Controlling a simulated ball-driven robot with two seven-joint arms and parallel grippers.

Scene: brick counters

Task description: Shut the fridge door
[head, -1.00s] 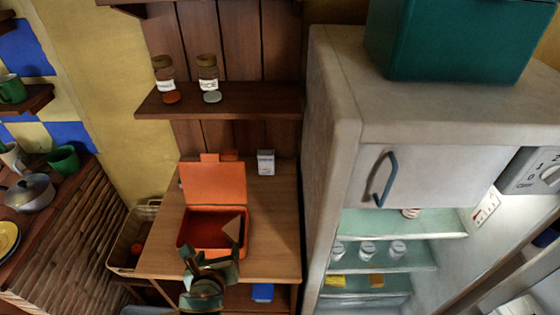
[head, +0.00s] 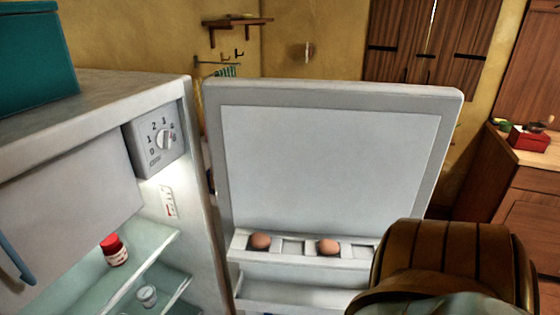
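The fridge (head: 95,88) stands at the left, its lit inside showing glass shelves. Its door (head: 330,155) is wide open, hinged at the fridge's right side, with its inner face toward me. Two brown eggs, a left one (head: 260,241) and a right one (head: 328,246), sit in the door's egg rack (head: 293,247). A large brown and greenish part of my arm fills the lower right and hides the door's lower right corner. Neither gripper's fingers can be made out.
A red-capped jar (head: 115,250) and a small lidded jar (head: 147,295) stand on the fridge shelves. A teal box (head: 35,58) sits on top of the fridge. A wooden counter with a red box (head: 528,139) is at the far right.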

